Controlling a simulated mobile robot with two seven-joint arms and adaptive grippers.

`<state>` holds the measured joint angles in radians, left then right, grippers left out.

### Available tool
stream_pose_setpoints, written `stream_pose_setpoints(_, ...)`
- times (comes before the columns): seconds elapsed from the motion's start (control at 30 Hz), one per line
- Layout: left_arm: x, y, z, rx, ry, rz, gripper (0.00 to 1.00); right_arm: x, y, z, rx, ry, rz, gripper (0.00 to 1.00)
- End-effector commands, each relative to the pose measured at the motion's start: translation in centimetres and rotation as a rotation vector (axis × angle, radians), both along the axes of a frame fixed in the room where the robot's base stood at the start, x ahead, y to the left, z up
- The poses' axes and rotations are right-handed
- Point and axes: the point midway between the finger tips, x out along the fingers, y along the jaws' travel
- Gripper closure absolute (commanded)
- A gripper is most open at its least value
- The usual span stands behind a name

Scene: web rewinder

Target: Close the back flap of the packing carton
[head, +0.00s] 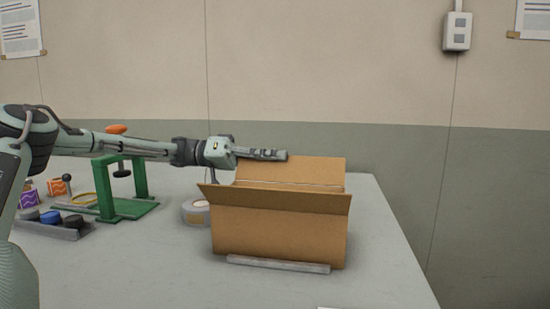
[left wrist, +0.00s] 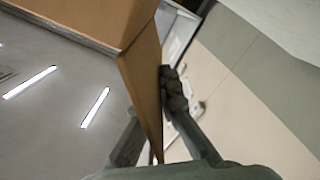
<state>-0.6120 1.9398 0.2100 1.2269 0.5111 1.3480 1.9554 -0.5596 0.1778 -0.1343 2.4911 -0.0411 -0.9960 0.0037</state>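The brown packing carton (head: 279,234) stands open on the grey table. Its back flap (head: 318,172) stands up behind the opening, and the front flap (head: 275,198) leans outward. My left gripper (head: 265,154) reaches in from the left to the upper left of the back flap. In the left wrist view the back flap (left wrist: 146,75) runs between the drawn-in fingers of my left gripper (left wrist: 160,85). The right finger lies against the flap; the other fingertip is hidden behind it. The gripper looks shut on the flap. My right gripper is not in view.
A grey bar (head: 278,264) lies along the carton's front. A tape roll (head: 196,212) sits left of the carton. The table right of the carton is clear.

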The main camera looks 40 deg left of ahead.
Motion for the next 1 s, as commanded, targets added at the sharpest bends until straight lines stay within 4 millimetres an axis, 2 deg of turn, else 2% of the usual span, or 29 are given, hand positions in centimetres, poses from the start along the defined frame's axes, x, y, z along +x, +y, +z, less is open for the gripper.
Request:
stream_pose_setpoints(0.47,-1.2,-0.6,1.0,0.122,-0.237,0.0,1.0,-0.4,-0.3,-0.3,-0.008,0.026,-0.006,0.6)
stream_pose_setpoints(1.0,-2.7,-1.5,1.3,0.268,-0.507,-0.001,1.0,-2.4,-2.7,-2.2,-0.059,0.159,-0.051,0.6)
